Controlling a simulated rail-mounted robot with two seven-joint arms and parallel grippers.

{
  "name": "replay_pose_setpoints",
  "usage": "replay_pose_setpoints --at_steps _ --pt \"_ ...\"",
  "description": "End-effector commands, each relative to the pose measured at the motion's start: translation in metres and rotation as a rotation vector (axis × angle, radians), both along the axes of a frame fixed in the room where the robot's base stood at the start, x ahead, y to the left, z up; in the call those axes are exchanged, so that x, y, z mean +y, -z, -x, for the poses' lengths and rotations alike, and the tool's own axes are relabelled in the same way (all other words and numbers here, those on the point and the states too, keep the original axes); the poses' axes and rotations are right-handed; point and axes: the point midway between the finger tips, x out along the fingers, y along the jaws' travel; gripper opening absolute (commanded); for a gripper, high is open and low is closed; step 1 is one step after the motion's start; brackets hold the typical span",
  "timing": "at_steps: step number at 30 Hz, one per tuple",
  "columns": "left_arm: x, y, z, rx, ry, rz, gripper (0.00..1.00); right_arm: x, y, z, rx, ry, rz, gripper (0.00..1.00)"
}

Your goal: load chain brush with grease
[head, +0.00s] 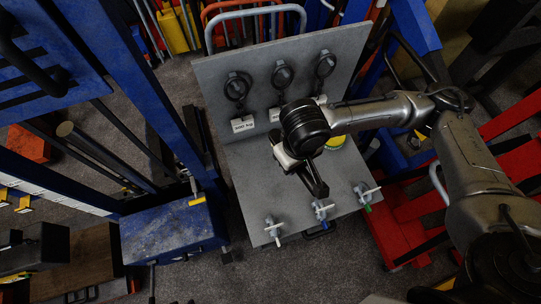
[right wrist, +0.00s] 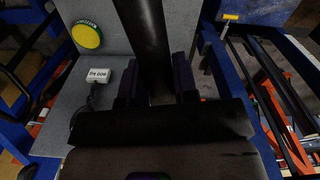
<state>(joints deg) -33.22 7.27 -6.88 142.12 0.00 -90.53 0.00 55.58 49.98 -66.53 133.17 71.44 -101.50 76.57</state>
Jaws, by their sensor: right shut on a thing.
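My right gripper (head: 318,188) is low over the grey trolley (head: 257,178). In the right wrist view its two dark fingers (right wrist: 157,85) are shut on a long dark bar (right wrist: 146,30), which runs up out of the picture. I cannot tell whether this is the chain brush. A round yellow tin with a green label (head: 336,141), perhaps the grease, stands on the trolley behind my right wrist. It also shows at upper left in the right wrist view (right wrist: 86,34). My left gripper is not in view.
Clamp-like tools (head: 272,230) with white, blue and green parts line the trolley's front edge. Black ring-shaped tools (head: 238,87) hang on its upright back panel. A blue press frame (head: 165,90) stands left, red equipment (head: 405,210) right.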

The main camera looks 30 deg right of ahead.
Motion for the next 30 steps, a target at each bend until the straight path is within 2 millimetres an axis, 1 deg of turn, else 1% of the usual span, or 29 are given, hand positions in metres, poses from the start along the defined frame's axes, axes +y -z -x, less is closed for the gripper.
replay_pose_setpoints --at_steps 1,3,5,6,11,12,14,15,17,18,19,20,21,24,27,30 --pt "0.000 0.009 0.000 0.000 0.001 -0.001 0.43 0.001 0.027 0.015 0.011 -0.004 -0.001 0.00" --pt "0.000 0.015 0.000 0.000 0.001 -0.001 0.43 0.002 0.054 0.032 0.012 0.006 -0.001 0.00" --pt "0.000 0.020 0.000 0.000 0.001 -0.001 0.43 0.002 0.077 0.043 0.011 0.025 -0.001 0.00" --pt "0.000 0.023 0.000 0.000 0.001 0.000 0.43 0.001 0.092 0.049 0.011 0.044 0.001 0.00" --pt "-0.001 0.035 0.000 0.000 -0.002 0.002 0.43 -0.009 0.155 0.066 0.010 0.149 0.003 0.00" --pt "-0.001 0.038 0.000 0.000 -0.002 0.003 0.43 -0.013 0.172 0.069 0.011 0.185 0.004 0.00" --pt "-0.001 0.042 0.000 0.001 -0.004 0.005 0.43 -0.019 0.198 0.071 0.009 0.243 0.006 0.00" --pt "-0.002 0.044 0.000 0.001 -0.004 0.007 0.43 -0.024 0.217 0.071 0.008 0.283 0.007 0.00" --pt "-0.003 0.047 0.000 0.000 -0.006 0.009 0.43 -0.034 0.243 0.068 0.006 0.341 0.007 0.00" --pt "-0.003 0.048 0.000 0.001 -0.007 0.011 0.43 -0.041 0.259 0.065 0.005 0.374 0.007 0.00" --pt "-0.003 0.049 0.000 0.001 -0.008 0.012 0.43 -0.047 0.270 0.061 0.004 0.396 0.008 0.00" --pt "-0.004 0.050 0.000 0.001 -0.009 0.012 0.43 -0.053 0.281 0.056 0.003 0.416 0.008 0.00" --pt "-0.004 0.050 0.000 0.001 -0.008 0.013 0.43 -0.062 0.291 0.048 0.001 0.438 0.008 0.00" --pt "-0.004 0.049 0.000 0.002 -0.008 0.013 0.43 -0.082 0.307 0.021 -0.003 0.466 0.005 0.00" --pt "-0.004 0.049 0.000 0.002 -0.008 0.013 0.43 -0.103 0.322 -0.002 -0.003 0.467 0.003 0.00" --pt "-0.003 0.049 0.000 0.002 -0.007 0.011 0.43 -0.120 0.333 -0.020 -0.003 0.440 0.002 0.00"
